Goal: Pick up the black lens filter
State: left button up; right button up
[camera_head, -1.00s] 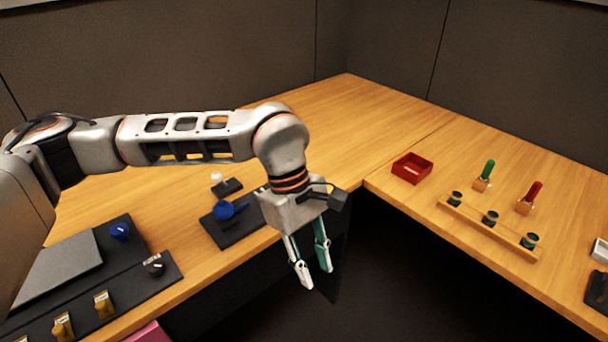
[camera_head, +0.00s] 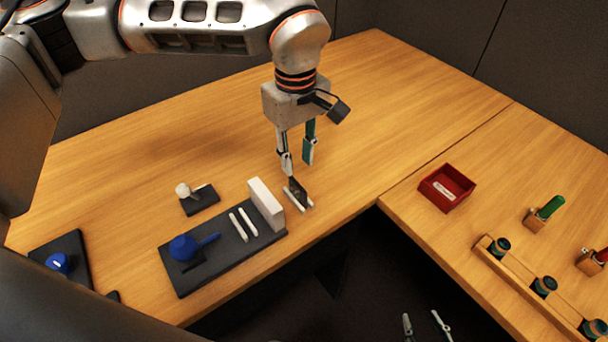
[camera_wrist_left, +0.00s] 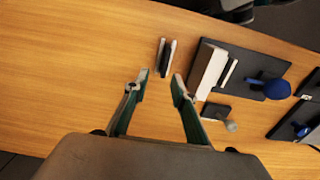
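The black lens filter appears to be the small dark flat piece (camera_head: 298,192) standing between two pale strips on the wooden table, just right of the black panel's white block. It also shows in the left wrist view (camera_wrist_left: 166,57), beyond my fingertips. My left gripper (camera_head: 297,166) is open and empty, pointing down above and slightly behind the dark piece; its spread fingers also show in the left wrist view (camera_wrist_left: 160,78). Only the fingertips of my right gripper (camera_head: 427,325) show, apart, at the bottom edge of the head view.
A black panel (camera_head: 222,262) carries a blue ball with a handle, white rods and a tall white block (camera_head: 265,203). A small white knob on a black base (camera_head: 200,202) stands behind it. A red box (camera_head: 432,190) is on the right table. Wood behind my left gripper is clear.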

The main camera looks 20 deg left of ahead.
aim_at(298, 184)
pick_arm(q)
jog(key=f, duration=0.2)
jog(key=s+f, duration=0.1)
jog(key=f, duration=0.3)
jog(key=shift+s+d+f, duration=0.15)
jog(key=shift+s+f, duration=0.15)
jog(key=shift+f, duration=0.1)
jog(key=shift+w+f, duration=0.1)
jog(key=shift+f, duration=0.3)
grip_shut()
